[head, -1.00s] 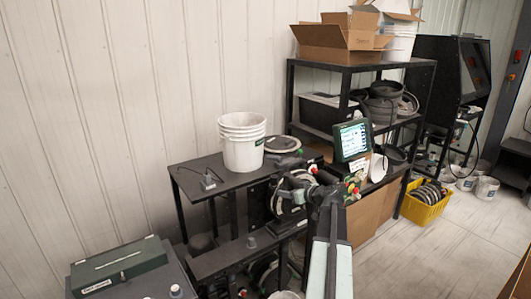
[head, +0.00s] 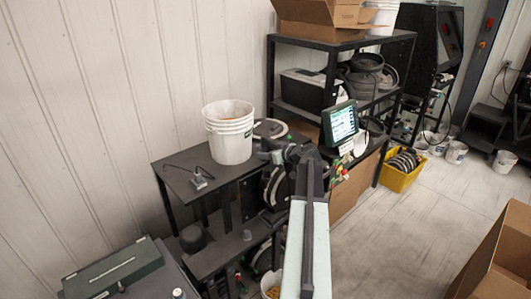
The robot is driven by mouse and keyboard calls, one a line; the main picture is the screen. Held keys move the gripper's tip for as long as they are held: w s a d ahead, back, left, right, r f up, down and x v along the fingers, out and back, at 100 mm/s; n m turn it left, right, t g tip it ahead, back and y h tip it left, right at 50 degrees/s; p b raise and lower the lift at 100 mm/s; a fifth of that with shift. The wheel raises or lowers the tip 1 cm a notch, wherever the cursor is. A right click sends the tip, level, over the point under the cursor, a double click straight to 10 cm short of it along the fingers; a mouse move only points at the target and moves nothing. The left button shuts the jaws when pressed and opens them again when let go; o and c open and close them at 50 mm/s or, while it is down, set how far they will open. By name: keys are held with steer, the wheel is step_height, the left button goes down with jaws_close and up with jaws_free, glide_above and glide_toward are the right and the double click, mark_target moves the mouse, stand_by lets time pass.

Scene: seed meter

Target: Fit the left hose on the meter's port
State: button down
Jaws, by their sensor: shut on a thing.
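The seed meter (head: 274,188), a dark round housing with a pale ring, stands on the black bench, partly hidden behind my arm. My gripper (head: 272,153) is small and dark at the far end of my arm, just above the meter. It is shut on a small dark piece that looks like the hose end; its outline merges with the gripper. The port cannot be made out, and I cannot tell whether the hose touches it.
White stacked buckets (head: 230,132) stand on the black bench (head: 186,183), left of the meter. A lit screen (head: 341,122) is to the right. A yellow crate (head: 401,172) sits on the floor. A cardboard box (head: 497,258) is at the lower right, with clear floor beyond.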

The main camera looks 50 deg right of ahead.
mark_target(266, 168)
steer(key=shift+s+f+b, duration=0.1)
steer(key=shift+f+b, duration=2.6)
steer(key=shift+f, duration=0.2)
steer(key=shift+s+a+f+b, duration=0.15)
steer(key=shift+f+b, duration=0.45)
steer(key=shift+b, duration=0.05)
steer(key=shift+w+f+b, duration=0.2)
steer(key=shift+f+b, duration=0.25)
steer(key=shift+f, duration=0.1)
steer(key=shift+s+r, duration=0.1)
steer(key=shift+s, duration=0.2)
steer(key=shift+f+b, duration=0.6)
steer(key=shift+f, duration=0.05)
steer(key=shift+c, duration=2.4)
jaws_free()
